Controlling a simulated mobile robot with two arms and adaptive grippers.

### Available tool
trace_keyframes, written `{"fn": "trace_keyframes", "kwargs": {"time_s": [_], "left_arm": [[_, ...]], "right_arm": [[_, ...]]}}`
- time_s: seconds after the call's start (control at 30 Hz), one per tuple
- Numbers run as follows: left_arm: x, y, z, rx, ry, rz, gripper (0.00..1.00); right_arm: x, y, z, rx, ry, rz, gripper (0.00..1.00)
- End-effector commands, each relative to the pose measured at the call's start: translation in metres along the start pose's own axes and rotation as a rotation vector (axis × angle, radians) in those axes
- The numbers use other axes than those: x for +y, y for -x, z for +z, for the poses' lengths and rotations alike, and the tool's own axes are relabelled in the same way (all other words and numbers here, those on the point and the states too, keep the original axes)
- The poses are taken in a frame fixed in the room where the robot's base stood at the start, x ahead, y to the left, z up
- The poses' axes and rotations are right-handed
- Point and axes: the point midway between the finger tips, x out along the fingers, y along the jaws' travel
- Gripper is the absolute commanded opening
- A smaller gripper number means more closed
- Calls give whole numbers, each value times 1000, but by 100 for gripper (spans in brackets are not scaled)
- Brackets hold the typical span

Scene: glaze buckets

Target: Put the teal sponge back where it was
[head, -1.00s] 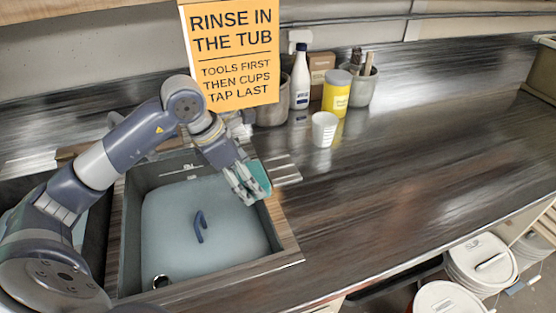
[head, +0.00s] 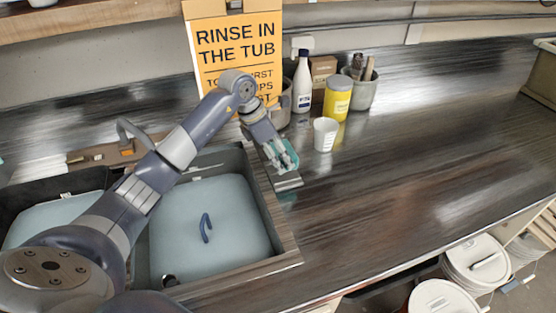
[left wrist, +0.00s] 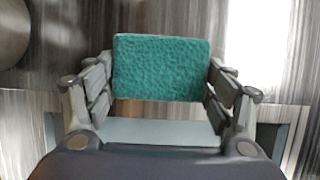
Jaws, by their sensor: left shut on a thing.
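The teal sponge (left wrist: 162,68) is between the two fingers of my left gripper (left wrist: 160,88) in the left wrist view, and the fingers are shut on its sides. In the head view my left gripper (head: 284,162) holds the sponge over the counter, just right of the sink's back right corner. The sponge is mostly covered by the fingers there. A grey ridged tray (head: 289,183) lies under the gripper and is partly hidden by it. I cannot tell whether the sponge touches it. My right gripper is not in view.
The sink tub (head: 270,236) holds bluish water with a dark blue handle-like thing (head: 206,228). The counter to the right (head: 420,160) is clear.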

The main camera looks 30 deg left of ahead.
Motion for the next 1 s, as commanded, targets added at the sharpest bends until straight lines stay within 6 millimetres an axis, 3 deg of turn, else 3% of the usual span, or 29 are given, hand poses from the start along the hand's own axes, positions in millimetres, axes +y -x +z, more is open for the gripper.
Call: {"fn": "trace_keyframes", "kwargs": {"time_s": [0.23, 0.6, 0.63, 0.7, 1.0], "left_arm": [[-1, -28, -11, -1, 2, -3, 57], [1, -36, -15, 0, -1, 1, 57], [0, -36, -14, -1, -1, 1, 78], [0, -35, -14, -1, -1, 1, 94], [0, -35, -14, -1, -1, 0, 96]], "right_arm": [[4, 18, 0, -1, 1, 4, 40], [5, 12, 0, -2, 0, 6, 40], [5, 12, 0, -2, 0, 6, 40], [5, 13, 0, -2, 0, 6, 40], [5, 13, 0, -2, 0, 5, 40]]}}
